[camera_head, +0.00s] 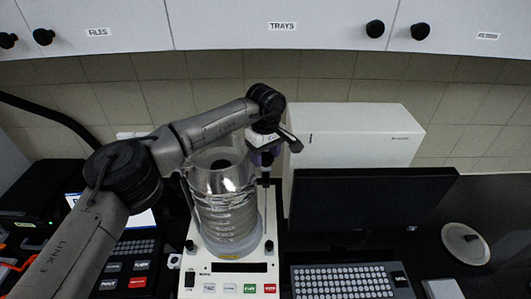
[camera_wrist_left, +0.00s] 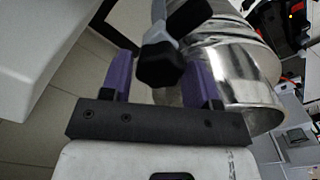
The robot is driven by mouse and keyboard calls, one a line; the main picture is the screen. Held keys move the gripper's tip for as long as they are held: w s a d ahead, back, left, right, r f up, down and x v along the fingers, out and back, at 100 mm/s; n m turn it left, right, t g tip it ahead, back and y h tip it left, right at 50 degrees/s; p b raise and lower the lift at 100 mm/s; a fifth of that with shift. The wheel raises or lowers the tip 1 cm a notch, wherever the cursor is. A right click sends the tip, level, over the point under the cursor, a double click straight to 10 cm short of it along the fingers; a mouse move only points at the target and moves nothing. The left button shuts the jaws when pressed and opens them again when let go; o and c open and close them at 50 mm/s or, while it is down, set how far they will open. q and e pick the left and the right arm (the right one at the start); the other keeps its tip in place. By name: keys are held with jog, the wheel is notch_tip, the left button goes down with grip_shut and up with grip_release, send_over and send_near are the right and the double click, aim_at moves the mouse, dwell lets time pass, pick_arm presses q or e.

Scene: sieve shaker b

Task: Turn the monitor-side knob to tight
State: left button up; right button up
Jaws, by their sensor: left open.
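The sieve shaker (camera_head: 229,272) stands on the bench with a clear, ribbed sieve stack (camera_head: 228,205) on it. The monitor-side knob (camera_head: 291,140) is at the top of the stack's right side, a grey piece with dark ends. In the left wrist view the knob (camera_wrist_left: 160,66) shows as black lobes joined by grey. My left gripper (camera_head: 266,156) is at the knob, beside the stack's top. In the wrist view its purple fingers (camera_wrist_left: 160,80) are open, with one black lobe between them and gaps showing. Contact cannot be told. The right gripper is out of view.
The monitor (camera_head: 370,205) and keyboard (camera_head: 345,281) stand right of the shaker. A white box (camera_head: 355,135) is behind the knob. Cabinets (camera_head: 280,25) hang above. A black device with coloured buttons (camera_head: 128,268) is at the left.

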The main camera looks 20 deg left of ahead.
pick_arm(q)
jog(key=c, duration=0.6)
jog(key=shift+n, duration=0.3)
jog(key=shift+c, duration=0.2)
jog(key=n, duration=0.3)
jog(key=shift+n+b, duration=0.35)
jog(key=shift+n, duration=0.05)
jog(key=n, duration=0.4)
jog(key=shift+n+b, duration=0.3)
jog(key=n, duration=0.5)
jog(key=shift+b, duration=0.3)
jog(key=n, duration=0.3)
jog(key=shift+s, duration=0.1)
jog(key=shift+n, duration=0.6)
